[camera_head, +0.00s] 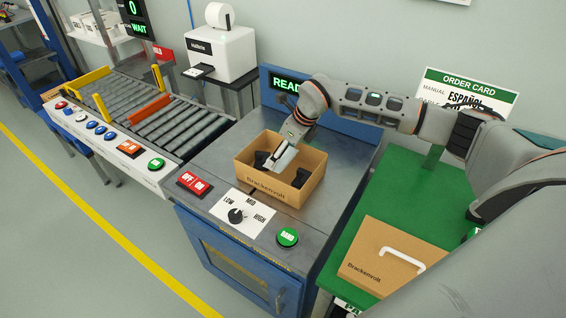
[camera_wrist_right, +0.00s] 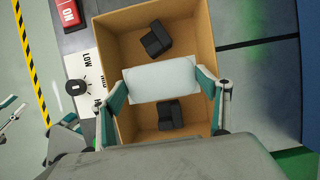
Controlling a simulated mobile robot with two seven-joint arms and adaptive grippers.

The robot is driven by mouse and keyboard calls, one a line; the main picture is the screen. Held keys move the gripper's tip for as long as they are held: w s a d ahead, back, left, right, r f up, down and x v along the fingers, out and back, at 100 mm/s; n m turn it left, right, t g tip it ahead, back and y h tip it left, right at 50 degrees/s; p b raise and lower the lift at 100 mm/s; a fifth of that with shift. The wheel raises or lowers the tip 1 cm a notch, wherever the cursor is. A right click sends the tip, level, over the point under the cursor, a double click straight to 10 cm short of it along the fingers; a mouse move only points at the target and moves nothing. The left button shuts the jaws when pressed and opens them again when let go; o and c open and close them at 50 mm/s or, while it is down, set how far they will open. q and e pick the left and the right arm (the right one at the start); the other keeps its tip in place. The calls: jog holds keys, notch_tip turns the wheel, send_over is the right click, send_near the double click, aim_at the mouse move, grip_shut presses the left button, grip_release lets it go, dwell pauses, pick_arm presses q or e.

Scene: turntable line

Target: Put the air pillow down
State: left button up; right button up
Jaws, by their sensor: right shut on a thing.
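My right gripper (camera_head: 284,150) reaches down into the open carton (camera_head: 262,186) on the metal worktop. It is shut on the air pillow, a pale, flat rectangle (camera_wrist_right: 160,80); its teal-padded fingers press the pillow's two short ends. The pillow also shows in the head view (camera_head: 286,158), partly hidden by the gripper. It is over the carton's inside, between two black blocks (camera_wrist_right: 155,39) (camera_wrist_right: 170,114). I cannot tell if it touches them. My left gripper (camera_wrist_right: 38,128) shows only at the left edge of the right wrist view, its fingers apart and empty.
A dial panel (camera_head: 240,214), a green button (camera_head: 288,237) and a red switch (camera_head: 194,184) lie in front of the carton. A closed carton (camera_head: 385,262) with a white handle sits on the green table at right. A roller conveyor (camera_head: 158,110) stands at left.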

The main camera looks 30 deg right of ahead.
jog(key=shift+f, duration=2.2)
jog(key=shift+f, duration=0.35)
jog(key=shift+f, duration=0.25)
jog(key=o, duration=0.5)
jog(key=shift+r, duration=0.25)
jog(key=v, duration=1.2)
jog(key=shift+r, duration=0.45)
